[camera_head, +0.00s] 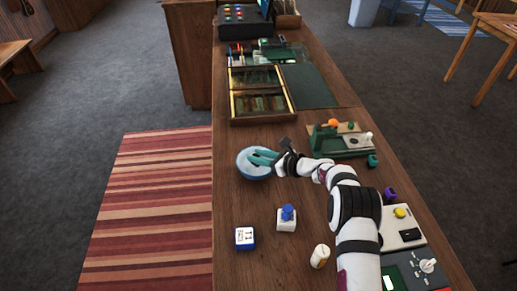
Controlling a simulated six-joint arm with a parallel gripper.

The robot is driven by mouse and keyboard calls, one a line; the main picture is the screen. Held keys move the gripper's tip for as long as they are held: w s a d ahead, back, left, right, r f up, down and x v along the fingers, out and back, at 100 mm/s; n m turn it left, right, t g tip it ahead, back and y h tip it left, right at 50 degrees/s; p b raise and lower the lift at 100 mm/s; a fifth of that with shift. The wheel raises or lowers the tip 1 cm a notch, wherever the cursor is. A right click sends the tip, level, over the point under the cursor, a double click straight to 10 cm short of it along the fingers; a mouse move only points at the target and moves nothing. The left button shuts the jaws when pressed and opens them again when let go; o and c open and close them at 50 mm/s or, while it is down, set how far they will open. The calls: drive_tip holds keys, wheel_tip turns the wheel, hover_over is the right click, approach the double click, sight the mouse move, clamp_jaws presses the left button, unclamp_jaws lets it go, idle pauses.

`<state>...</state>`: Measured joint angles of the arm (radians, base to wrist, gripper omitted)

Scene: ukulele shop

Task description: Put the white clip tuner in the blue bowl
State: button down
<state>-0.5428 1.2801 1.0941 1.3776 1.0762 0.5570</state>
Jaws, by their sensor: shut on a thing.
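The blue bowl (242,170) stands on the wooden counter, left of my arm, near the counter's left edge. I do not clearly make out a white clip tuner elsewhere on the counter.
A white-and-blue box (244,239), a white block with a blue top (287,219) and a white cylinder (320,256) stand in front of the bowl. A green stand (336,147) is right of it. A wooden display case (262,119) lies behind.

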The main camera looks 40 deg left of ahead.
drive_tip(key=shift+f, duration=0.15)
drive_tip(key=c, duration=0.6)
unclamp_jaws()
wheel_tip(320, 180, up, 7)
drive_tip(key=shift+r, duration=0.1)
idle(0.3)
